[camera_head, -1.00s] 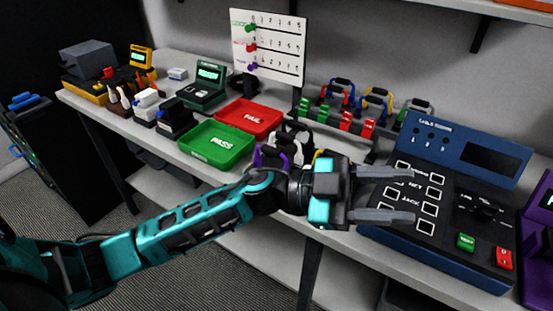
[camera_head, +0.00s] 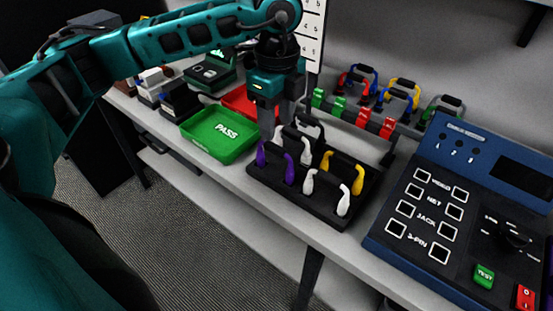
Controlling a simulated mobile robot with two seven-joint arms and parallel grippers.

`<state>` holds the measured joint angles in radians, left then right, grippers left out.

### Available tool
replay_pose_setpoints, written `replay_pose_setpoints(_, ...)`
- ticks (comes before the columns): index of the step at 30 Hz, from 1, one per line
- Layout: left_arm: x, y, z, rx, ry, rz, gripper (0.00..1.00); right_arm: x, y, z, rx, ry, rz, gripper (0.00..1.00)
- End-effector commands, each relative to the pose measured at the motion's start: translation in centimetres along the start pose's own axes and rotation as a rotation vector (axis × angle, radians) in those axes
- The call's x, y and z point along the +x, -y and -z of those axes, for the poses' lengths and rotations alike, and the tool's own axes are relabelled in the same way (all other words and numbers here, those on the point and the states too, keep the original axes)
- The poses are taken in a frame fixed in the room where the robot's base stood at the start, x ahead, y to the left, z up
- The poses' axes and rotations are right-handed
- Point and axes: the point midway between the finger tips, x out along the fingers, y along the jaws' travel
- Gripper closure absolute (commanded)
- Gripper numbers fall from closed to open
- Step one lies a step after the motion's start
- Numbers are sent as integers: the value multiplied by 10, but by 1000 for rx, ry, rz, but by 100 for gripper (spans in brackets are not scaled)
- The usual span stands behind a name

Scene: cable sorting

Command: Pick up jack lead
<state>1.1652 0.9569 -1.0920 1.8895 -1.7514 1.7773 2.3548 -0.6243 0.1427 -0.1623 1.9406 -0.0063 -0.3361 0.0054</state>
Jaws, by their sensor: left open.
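A black holder (camera_head: 263,180) on the bench carries several looped black leads. One lead has purple ends (camera_head: 262,158), one has white ends at the front (camera_head: 309,185), and one has a yellow end (camera_head: 358,179). Another lead (camera_head: 307,150) with pale ends stands at the back left, partly hidden. I cannot tell which one is the jack lead. My left gripper (camera_head: 279,117) is open and points down, close to the back left lead and hiding part of it. I cannot tell whether it touches the lead. My right gripper is out of view.
A green PASS tray (camera_head: 222,152) is left of the holder, with a red tray (camera_head: 239,103) behind it, partly covered. A blue tester panel (camera_head: 425,200) stands on the right. A rack of coloured leads (camera_head: 354,117) is at the back.

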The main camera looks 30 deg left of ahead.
Motion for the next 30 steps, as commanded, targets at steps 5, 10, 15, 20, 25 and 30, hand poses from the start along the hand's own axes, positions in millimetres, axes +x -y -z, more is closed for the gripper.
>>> replay_pose_setpoints(5,33,-1,0,1,-2,-3,51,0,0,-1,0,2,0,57)
replay_pose_setpoints(10,47,0,1,2,-3,0,51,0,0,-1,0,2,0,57)
replay_pose_setpoints(15,65,-3,-1,2,-2,-4,51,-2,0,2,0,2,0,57)
replay_pose_setpoints(20,89,-4,-2,3,-4,-2,51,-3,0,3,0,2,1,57)
replay_pose_setpoints(25,100,-4,-1,4,-5,0,51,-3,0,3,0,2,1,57)
replay_pose_setpoints(30,100,-4,-1,4,-5,1,51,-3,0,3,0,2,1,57)
